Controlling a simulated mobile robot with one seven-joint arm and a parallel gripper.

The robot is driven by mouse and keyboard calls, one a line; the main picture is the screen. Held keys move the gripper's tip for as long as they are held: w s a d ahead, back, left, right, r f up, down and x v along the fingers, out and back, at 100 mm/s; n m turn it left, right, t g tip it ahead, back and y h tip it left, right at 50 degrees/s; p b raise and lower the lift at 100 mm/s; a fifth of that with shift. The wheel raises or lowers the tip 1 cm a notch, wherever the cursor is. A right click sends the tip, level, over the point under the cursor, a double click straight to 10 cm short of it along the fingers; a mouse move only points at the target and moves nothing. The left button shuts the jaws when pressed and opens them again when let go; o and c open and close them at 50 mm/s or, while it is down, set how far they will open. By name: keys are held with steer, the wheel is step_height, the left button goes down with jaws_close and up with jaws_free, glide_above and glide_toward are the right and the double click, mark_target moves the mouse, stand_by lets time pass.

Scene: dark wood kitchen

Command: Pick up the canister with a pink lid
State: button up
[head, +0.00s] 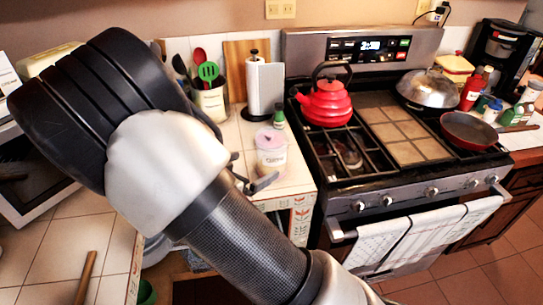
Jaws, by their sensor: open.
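The canister with a pink lid (271,160) stands upright on the white tiled counter, left of the stove. Its body is pale with a small printed label, and its lid is pinkish. My gripper (254,172) is at the canister's lower left in the picture, with dark fingers open. One finger shows in front of the canister's lower edge; I cannot tell whether it touches. My arm hides most of the gripper and part of the counter to the left.
A small green-capped bottle (279,115) and a paper towel roll (264,85) stand behind the canister. A utensil crock (211,103) is at the back left. The stove holds a red kettle (327,104) close on the right. The counter's front edge is near.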

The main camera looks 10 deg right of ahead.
mark_target(265, 161)
steer(key=x, duration=0.8)
steer(key=shift+b, duration=0.35)
steer(key=x, duration=0.5)
steer(key=shift+w+a+f, duration=0.2)
steer(key=shift+w+a, duration=0.1)
steer(key=shift+r, duration=0.1)
steer(key=c, duration=1.6)
steer(key=shift+r, duration=0.1)
